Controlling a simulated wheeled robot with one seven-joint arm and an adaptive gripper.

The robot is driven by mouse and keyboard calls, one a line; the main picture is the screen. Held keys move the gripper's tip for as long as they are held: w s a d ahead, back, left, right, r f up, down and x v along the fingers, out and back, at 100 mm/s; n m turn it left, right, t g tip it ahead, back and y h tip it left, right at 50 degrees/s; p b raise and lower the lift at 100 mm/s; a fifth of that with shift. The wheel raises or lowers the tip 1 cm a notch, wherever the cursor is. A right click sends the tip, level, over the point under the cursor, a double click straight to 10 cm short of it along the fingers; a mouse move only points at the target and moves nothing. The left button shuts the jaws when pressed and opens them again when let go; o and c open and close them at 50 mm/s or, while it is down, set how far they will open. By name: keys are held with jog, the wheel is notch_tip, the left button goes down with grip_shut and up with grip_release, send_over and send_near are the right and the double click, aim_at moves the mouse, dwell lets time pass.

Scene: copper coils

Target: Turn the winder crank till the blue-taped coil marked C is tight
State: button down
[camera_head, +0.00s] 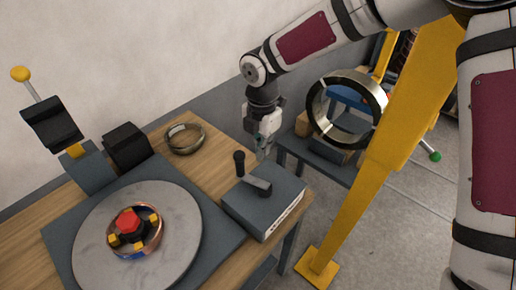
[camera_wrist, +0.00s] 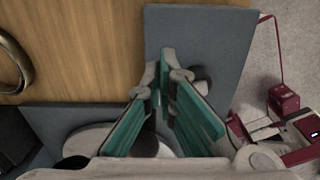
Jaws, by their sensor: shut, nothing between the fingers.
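The winder's grey crank box (camera_head: 262,203) stands at the table's right corner. Its crank arm (camera_head: 257,185) and upright black handle (camera_head: 239,163) are on top. My gripper (camera_head: 263,150) is shut and empty, above and behind the box, apart from the handle in the head view. In the wrist view, its green-padded fingers (camera_wrist: 165,80) point over the box (camera_wrist: 205,30) and partly hide a dark round crank part. A copper coil (camera_head: 158,236) with blue tape (camera_head: 137,255) sits around the hub on the round turntable (camera_head: 180,215). I cannot read a C mark or judge its tightness.
A loose metal ring (camera_head: 185,138) lies at the table's back. A black block (camera_head: 126,146) and a yellow-knobbed lever (camera_head: 20,74) stand at the left. A yellow post (camera_head: 345,220) and a second bench (camera_head: 318,165) are on the right.

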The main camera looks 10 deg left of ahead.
jog(key=shift+w+d, duration=0.1)
jog(key=shift+d, duration=0.35)
notch_tip(320, 180, up, 11)
jog(key=p, duration=0.4)
dwell(0.4)
